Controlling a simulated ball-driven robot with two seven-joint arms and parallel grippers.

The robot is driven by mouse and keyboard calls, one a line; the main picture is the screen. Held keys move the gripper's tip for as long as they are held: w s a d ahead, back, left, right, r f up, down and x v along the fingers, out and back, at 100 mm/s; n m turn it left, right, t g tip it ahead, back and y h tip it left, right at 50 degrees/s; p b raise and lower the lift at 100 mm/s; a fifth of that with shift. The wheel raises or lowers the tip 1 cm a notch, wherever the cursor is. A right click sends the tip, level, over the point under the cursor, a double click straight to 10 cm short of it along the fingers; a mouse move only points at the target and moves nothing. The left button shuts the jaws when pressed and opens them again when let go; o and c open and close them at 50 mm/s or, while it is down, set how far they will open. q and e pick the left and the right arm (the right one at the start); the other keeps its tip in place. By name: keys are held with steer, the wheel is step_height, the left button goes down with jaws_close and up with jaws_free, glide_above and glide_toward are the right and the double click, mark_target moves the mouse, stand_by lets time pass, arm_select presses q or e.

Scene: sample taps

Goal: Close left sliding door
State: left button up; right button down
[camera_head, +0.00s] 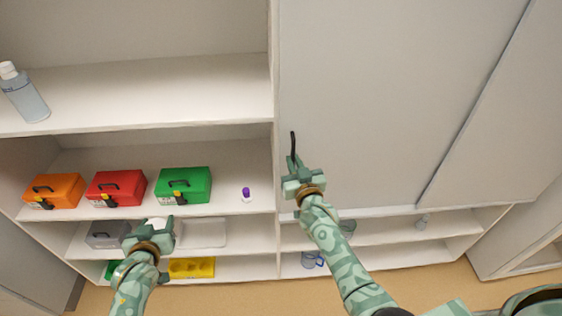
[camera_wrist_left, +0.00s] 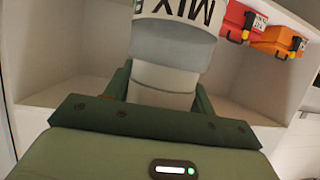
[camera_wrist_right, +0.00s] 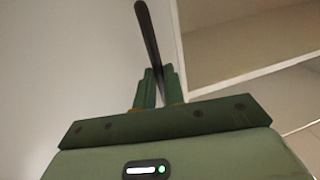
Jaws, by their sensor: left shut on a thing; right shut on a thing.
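A large grey sliding door (camera_head: 390,90) covers the right part of the upper shelving, and its left edge stands near the middle divider. A dark upright handle (camera_head: 292,143) is on the door near that edge. My right gripper (camera_head: 293,168) is shut on the handle, which also shows between its fingers in the right wrist view (camera_wrist_right: 149,40). My left gripper (camera_head: 150,232) is shut on a white and grey container (camera_wrist_left: 165,75) marked "MIX", held in front of the lower shelves. In the head view the left gripper mostly hides this container.
The left shelves are open. A bottle (camera_head: 25,95) stands on the upper shelf. Orange (camera_head: 55,190), red (camera_head: 116,187) and green (camera_head: 183,185) boxes and a small purple-capped bottle (camera_head: 246,194) stand below. A second grey panel (camera_head: 505,120) is at the right.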

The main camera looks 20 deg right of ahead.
steer(key=shift+a, duration=0.2)
steer(key=c, duration=1.5)
jaws_free()
steer(key=shift+w+a, duration=0.1)
steer(key=shift+a, duration=0.1)
steer(key=shift+d, duration=0.1)
